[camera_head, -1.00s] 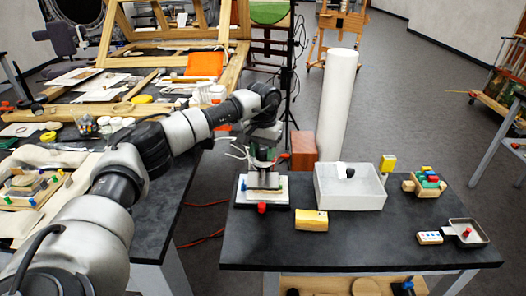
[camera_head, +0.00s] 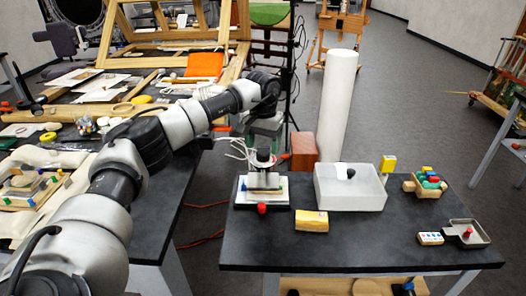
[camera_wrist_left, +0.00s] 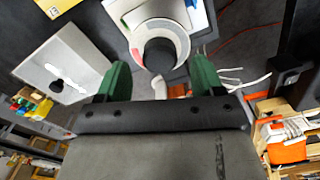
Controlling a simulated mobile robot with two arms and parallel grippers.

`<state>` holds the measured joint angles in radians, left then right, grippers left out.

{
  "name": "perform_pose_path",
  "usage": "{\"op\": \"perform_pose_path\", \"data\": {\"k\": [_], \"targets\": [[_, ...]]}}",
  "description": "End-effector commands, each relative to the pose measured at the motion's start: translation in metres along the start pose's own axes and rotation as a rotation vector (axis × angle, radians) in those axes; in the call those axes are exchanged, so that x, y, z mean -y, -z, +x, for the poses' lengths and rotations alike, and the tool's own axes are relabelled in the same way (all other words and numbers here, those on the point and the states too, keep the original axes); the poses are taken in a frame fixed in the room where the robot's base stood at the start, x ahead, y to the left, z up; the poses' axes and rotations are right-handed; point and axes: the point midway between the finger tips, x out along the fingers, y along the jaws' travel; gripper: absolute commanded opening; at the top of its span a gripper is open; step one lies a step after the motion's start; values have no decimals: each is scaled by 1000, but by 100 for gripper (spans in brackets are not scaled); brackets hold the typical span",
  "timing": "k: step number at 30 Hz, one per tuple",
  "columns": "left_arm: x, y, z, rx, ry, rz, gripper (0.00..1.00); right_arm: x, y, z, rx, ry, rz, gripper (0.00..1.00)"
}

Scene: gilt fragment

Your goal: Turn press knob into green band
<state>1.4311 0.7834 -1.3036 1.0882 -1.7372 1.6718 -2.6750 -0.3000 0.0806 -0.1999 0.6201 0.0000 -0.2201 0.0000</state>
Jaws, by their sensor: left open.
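The press (camera_head: 262,192) stands at the left end of the near dark table, with a white base and a red knob at its front. A black round knob (camera_head: 264,156) tops it. In the left wrist view the knob (camera_wrist_left: 160,54) sits inside a pale dial ring (camera_wrist_left: 178,32), with a red patch at its left and green patches near the rim; where the knob points cannot be told. My left gripper (camera_wrist_left: 160,80) is open, its green fingers apart on either side, with the knob beyond the tips. In the head view the gripper (camera_head: 264,140) hangs just above the knob.
A white open box (camera_head: 350,190) with a dark item stands right of the press. A yellow block (camera_head: 311,221) lies in front. A reddish-brown block (camera_head: 304,150) and a tall white cylinder (camera_head: 338,105) are behind.

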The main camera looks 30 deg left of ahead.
Motion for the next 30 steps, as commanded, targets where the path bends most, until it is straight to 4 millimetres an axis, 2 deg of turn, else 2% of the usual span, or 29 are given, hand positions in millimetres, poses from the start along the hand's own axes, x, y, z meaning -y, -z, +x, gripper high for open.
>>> {"op": "perform_pose_path", "data": {"k": [6,12,17,30], "targets": [[0,1,-46,-6,-2,-1,68,0,-1,7,0,0,0,100],[0,1,-74,-3,-1,-2,68,0,-1,9,0,0,0,100],[0,0,-81,0,0,-1,68,0,-1,10,0,0,0,100],[0,0,-81,0,0,-1,68,0,-1,9,0,0,0,100]]}}
